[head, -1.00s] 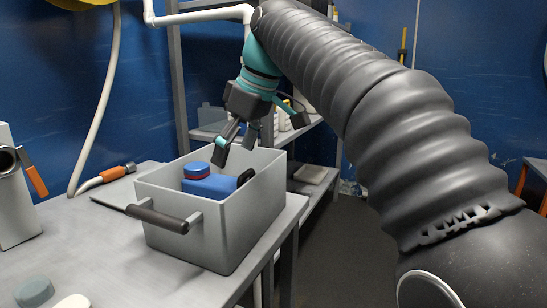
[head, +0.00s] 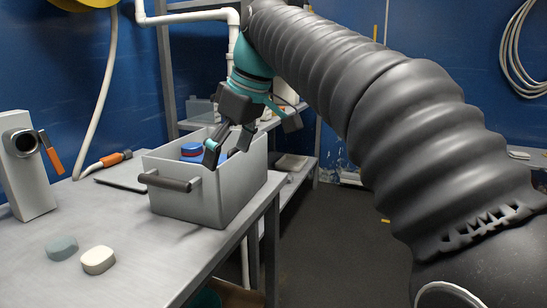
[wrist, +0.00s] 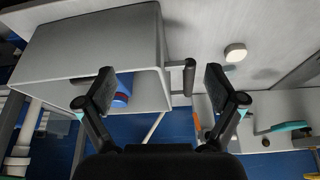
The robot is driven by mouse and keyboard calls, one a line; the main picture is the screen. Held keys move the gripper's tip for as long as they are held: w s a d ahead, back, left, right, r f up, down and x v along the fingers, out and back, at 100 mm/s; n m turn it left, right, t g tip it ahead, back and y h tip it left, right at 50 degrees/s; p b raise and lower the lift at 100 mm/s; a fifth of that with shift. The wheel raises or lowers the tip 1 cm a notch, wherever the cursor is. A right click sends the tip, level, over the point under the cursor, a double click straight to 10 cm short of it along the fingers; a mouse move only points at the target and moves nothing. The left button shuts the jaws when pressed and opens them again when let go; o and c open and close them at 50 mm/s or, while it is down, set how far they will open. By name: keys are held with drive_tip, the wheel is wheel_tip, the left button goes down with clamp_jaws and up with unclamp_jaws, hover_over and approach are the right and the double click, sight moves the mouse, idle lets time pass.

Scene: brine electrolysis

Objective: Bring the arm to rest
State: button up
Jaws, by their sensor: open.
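My gripper (head: 228,150) hangs from the teal wrist over the grey bin (head: 190,208) on the metal bench. Its fingers are spread apart with nothing between them. In the head view, the near finger overlaps the bin's near rim and handle side; I cannot tell whether it touches. In the wrist view, the two fingers (wrist: 160,88) stand wide, with the bin (wrist: 140,30) behind the left one. A blue object with a red band (head: 192,151) lies inside the bin, partly hidden by the gripper; some blue shows in the wrist view (wrist: 122,92).
A white device with a round port (head: 28,170) stands at the bench's left. A grey-green puck (head: 61,248) and a cream puck (head: 98,260) lie on the near bench. An orange-ended hose (head: 115,158) lies behind. Shelving stands behind the bin; floor right of the bench is open.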

drive_tip(key=s+d+f+m+t+h, duration=0.1)
drive_tip(key=s+d+f+m, duration=0.35)
drive_tip(key=d, duration=0.35)
drive_tip(key=s+d+f+m+t+h, duration=0.1)
drive_tip(key=s+d+f+m, duration=0.3)
drive_tip(key=d, duration=0.3)
drive_tip(key=s+d+f+m+h, duration=0.1)
drive_tip(key=s+d+f+m, duration=0.1)
drive_tip(key=s+d+f, duration=0.2)
drive_tip(key=s+d+f+m+t+h+p, duration=0.1)
drive_tip(key=s+d+f, duration=0.3)
drive_tip(key=f, duration=0.7)
drive_tip(key=shift+s+d+m+t, duration=0.35)
drive_tip(key=shift+s+m, duration=0.1)
drive_tip(key=shift+s, duration=0.75)
drive_tip(key=shift+r, duration=0.1)
